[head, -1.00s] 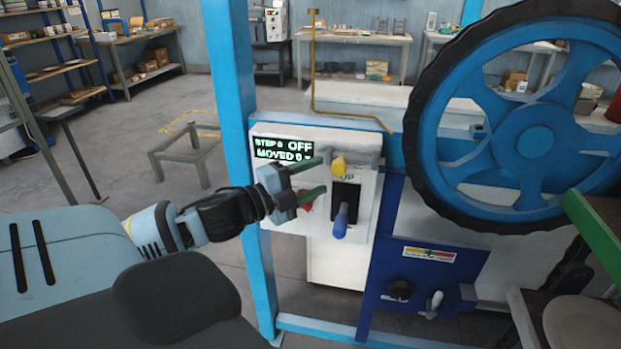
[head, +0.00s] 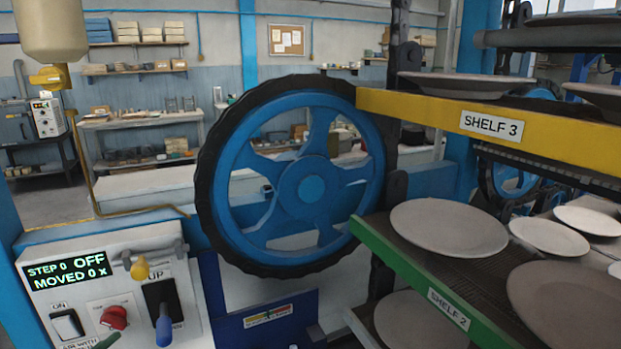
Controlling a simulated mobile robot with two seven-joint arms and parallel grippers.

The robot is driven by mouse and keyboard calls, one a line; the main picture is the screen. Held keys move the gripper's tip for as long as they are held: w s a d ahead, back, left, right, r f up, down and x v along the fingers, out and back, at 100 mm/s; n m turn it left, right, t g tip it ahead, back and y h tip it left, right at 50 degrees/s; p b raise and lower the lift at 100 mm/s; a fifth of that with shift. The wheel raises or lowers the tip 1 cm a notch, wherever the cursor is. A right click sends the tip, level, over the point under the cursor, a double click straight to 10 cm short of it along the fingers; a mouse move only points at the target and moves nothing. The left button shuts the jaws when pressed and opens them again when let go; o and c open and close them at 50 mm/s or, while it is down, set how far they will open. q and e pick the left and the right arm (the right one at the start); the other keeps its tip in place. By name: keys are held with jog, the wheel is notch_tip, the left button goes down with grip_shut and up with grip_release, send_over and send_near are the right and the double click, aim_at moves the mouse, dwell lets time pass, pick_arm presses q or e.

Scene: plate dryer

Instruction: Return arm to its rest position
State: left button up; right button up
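My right gripper is not in view. The panel's display (head: 68,270) reads STEP 0, OFF, MOVED 0 x. A blue-handled lever (head: 163,326) sits in a black slot beside the knob, with a yellow knob (head: 139,269) above.
A large blue wheel with a black rim (head: 309,189) stands in the middle. At right, the yellow SHELF 3 (head: 430,111) and green SHELF 2 (head: 406,277) hold several plates, including a pale one (head: 449,227). Work tables stand farther back.

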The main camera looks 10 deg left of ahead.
pick_arm(q)
jog(key=s+d+f+n+g+y+p, duration=0.1)
jog(key=s+d+f+n+g, duration=0.1)
jog(key=s+d+f+n, duration=0.5)
jog(key=s+d+f+g, duration=0.1)
jog(key=s+f+g, duration=0.1)
jog(key=s+f, duration=0.65)
jog(key=s+d+f+n+g, duration=0.3)
jog(key=s+d+f+n, duration=0.2)
jog(key=s+d+f, duration=0.5)
jog(key=shift+s+d+g+h+p, duration=0.15)
jog(key=shift+d+g+h+p, duration=0.2)
jog(key=shift+d, duration=0.4)
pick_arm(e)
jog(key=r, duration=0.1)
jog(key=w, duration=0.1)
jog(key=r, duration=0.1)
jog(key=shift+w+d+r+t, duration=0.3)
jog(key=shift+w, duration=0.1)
pick_arm(q)
jog(key=shift+f, duration=0.1)
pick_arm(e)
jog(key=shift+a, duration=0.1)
